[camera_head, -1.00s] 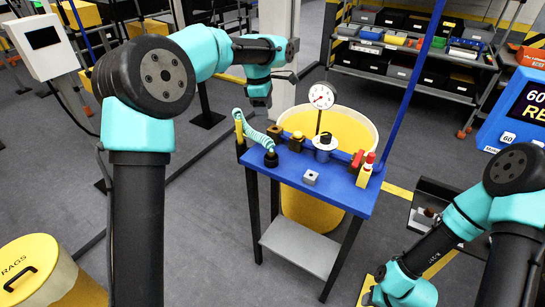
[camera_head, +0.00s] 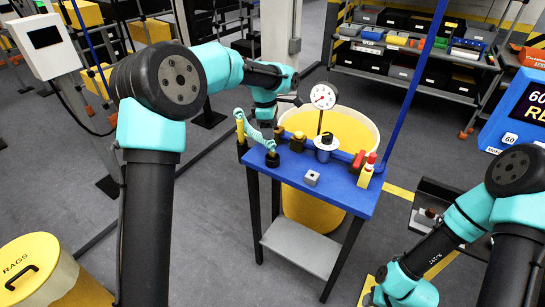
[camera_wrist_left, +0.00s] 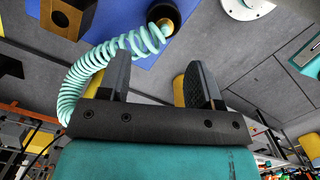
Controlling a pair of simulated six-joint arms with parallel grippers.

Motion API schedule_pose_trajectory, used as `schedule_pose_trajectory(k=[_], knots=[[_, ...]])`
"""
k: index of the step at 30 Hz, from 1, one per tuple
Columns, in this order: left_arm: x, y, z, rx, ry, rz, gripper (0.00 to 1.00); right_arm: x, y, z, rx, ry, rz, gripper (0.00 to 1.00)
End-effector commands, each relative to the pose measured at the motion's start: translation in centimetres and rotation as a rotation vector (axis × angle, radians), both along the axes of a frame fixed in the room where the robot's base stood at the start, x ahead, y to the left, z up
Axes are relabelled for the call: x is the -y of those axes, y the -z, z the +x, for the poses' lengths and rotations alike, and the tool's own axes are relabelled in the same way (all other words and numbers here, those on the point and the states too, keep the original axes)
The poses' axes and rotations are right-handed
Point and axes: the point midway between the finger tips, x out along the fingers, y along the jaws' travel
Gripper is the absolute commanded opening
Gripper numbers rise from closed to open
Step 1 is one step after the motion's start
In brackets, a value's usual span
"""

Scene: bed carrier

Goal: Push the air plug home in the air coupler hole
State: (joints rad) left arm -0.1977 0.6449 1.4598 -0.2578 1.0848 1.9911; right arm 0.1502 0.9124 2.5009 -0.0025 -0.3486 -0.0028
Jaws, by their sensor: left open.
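A teal coiled air hose (camera_head: 252,133) runs along the left end of the blue bench top, ending at a black cylindrical fitting (camera_head: 272,159). In the left wrist view the coil (camera_wrist_left: 100,62) curves past my left finger and ends at the same fitting (camera_wrist_left: 166,14), which has a yellow ring inside. I cannot tell plug from coupler there, and no open coupler hole is clear. My left gripper (camera_wrist_left: 158,75) is open, with nothing between its fingers. In the head view the left gripper (camera_head: 264,120) is just above the hose, behind the fitting.
The blue bench (camera_head: 345,197) carries a gauge (camera_head: 323,96), a white-and-blue fitting (camera_head: 326,143), yellow-and-black blocks (camera_head: 297,142), a grey block (camera_head: 312,178) and a red-and-yellow part (camera_head: 367,170). A yellow bin (camera_head: 350,125) stands behind. The bench's front left is clear.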

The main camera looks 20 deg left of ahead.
Motion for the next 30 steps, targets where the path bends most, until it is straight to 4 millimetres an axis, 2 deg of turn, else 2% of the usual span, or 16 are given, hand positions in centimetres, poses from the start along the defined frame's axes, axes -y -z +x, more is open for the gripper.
schedule_pose_trajectory(k=[3,6,21,30], knots=[[0.2,2.1,0.0,-0.004,0.0,0.001,0.59,0.0,0.0,0.0,0.0,0.0,0.0,0.43],[0.4,3.4,0.0,-0.003,0.0,0.001,0.59,0.0,0.0,0.0,0.0,0.0,0.0,0.43],[0.5,4.3,-0.1,-0.001,0.001,0.001,0.59,0.0,0.0,0.0,0.0,0.0,0.0,0.43],[0.9,8.0,-0.7,-0.003,0.0,0.001,0.59,0.0,0.0,0.0,0.0,0.0,0.0,0.43]])
